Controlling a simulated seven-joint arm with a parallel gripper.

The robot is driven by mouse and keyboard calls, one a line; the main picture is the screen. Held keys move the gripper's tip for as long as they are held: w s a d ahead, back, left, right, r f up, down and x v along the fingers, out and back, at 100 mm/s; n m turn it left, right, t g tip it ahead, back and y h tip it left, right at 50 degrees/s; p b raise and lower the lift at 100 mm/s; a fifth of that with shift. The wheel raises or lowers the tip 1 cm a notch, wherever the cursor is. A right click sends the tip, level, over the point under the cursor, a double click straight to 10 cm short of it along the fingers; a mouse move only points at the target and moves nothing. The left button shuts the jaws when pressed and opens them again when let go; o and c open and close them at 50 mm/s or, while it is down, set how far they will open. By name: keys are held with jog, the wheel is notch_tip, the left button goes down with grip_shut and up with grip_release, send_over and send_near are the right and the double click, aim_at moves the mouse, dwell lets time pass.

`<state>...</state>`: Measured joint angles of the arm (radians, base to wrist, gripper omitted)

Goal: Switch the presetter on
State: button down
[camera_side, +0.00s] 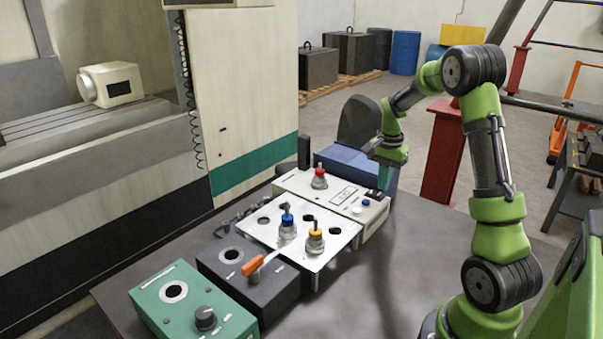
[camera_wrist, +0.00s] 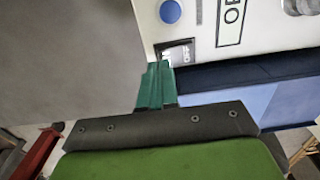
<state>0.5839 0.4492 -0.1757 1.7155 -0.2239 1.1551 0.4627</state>
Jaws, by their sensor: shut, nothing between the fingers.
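The presetter (camera_side: 340,204) is a cream box at the back right of the table, with a red-topped holder (camera_side: 319,178) standing on it. It has a display panel (camera_side: 344,195), a blue button (camera_side: 365,202) and a dark rocker switch (camera_side: 375,195). My gripper (camera_side: 382,186) is shut and empty over the switch end of the box. In the wrist view its green fingertips (camera_wrist: 157,66) lie right beside the switch and partly cover it; I cannot tell whether they touch.
A white plate (camera_side: 265,232) with blue- and yellow-topped holders stands in front of the presetter. A dark box (camera_side: 240,285) with an orange-handled tool and a green box (camera_side: 180,320) with a knob are nearer. A blue block (camera_side: 345,162) lies behind. Right of the presetter, the table is clear.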

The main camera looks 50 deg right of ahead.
jog(key=shift+f, duration=1.15)
dwell(0.9)
jog(key=shift+r, duration=3.55)
jog(key=shift+d, duration=0.1)
jog(key=s+a+r+n+t, duration=0.2)
jog(key=s+a+r+n, duration=0.1)
jog(key=a, duration=0.7)
jog(key=s+a+r+n+t+y, duration=0.1)
jog(key=s+a+r+n+t, duration=0.1)
jog(key=a+n, duration=0.4)
jog(key=s+a+r+n+t+y, duration=0.1)
jog(key=s+a+r+n+t, duration=0.2)
jog(key=a, duration=1.3)
jog(key=shift+s+r+n, duration=0.45)
jog(key=shift+r+n, duration=0.15)
jog(key=shift+n, duration=0.4)
